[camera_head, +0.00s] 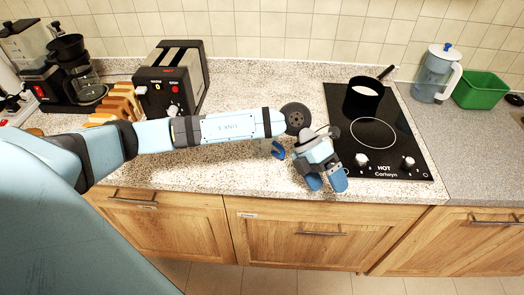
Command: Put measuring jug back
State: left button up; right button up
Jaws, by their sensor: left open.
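My left arm reaches in from the left across the worktop. My left gripper (326,184) points down near the worktop's front edge, left of the hob, with its two blue fingers apart and nothing seen between them. A small blue curved piece (278,150) shows just below my forearm, left of the gripper; it may be a handle, but the rest is hidden and I cannot tell what it belongs to. A clear jug (433,75) with a white handle and blue knob stands upright at the back right; I cannot tell whether it is the measuring jug. My right gripper is not in view.
A black hob (400,160) with a saucepan (363,98) lies right of my gripper. A green tub (481,90) stands at the back right. A toaster (172,80), toast rack (119,101) and coffee maker (65,75) stand at left. The worktop behind my forearm (260,85) is clear.

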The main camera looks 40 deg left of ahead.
pick_arm(q)
jog(key=s+d+r+n+t+h, duration=0.35)
jog(key=d+n+h, duration=0.4)
jog(key=h, duration=0.25)
jog(key=s+a+f+n+t+y, duration=0.2)
jog(key=a+f+n+t+y, duration=0.35)
jog(key=n, duration=0.65)
jog(key=s+a+f+n+t+y, duration=0.1)
jog(key=a+f+n+t+y, duration=0.2)
jog(key=f+n+t+y, duration=0.7)
jog(key=s+a+f+n+g, duration=0.5)
jog(key=s+f+n, duration=0.2)
jog(key=s+f, duration=0.2)
jog(key=shift+s+a+g, duration=0.2)
jog(key=shift+s+g, duration=0.2)
jog(key=shift+s, duration=0.6)
jog(key=shift+r+y, duration=0.1)
jog(key=shift+y, duration=0.15)
